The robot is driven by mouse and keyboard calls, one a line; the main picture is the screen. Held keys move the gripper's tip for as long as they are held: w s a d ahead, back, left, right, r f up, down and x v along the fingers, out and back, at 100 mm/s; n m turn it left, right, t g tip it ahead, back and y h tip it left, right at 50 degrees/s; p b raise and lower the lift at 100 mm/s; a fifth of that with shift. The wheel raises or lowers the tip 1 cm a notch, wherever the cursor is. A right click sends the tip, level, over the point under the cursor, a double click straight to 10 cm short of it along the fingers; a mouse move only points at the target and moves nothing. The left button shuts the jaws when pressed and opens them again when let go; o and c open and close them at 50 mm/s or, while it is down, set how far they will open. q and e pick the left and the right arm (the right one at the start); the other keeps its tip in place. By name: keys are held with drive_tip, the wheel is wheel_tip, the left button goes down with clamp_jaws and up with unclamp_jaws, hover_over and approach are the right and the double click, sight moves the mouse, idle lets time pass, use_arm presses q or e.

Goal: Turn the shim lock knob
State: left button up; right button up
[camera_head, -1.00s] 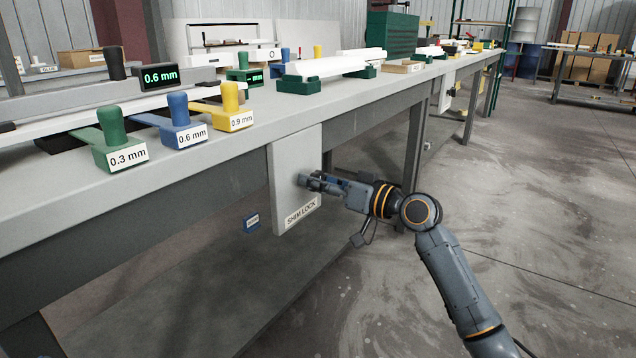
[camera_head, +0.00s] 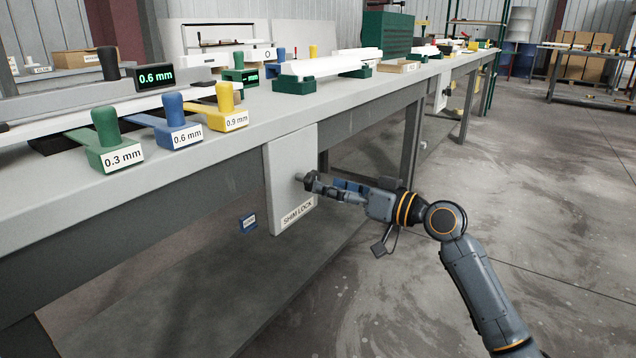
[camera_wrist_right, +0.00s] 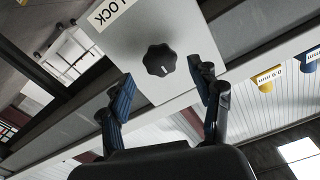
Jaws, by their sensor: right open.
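The shim lock panel (camera_head: 291,165) is a light grey plate on the bench's front, labelled SHIM LOCK. Its black knob (camera_wrist_right: 160,60) is round and lobed with a white mark, and shows whole in the right wrist view. In the head view the knob (camera_head: 299,177) shows only as a small dark bit near my fingertips. My right gripper (camera_head: 312,182) points at the panel from the right. In the right wrist view the right gripper (camera_wrist_right: 163,90) is open, its blue-padded fingers apart on both sides, with the knob beyond them and not held. My left gripper is not in view.
Green (camera_head: 108,143), blue (camera_head: 178,122) and yellow (camera_head: 226,106) handled shims marked 0.3, 0.6 and 0.9 mm stand on the workbench (camera_head: 210,165). A display (camera_head: 157,77) reads 0.6 mm. A bench leg (camera_head: 413,143) stands behind my right arm. The floor at right is free.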

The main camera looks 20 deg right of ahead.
drive_tip(key=v, duration=0.7)
drive_tip(key=shift+f, duration=0.1)
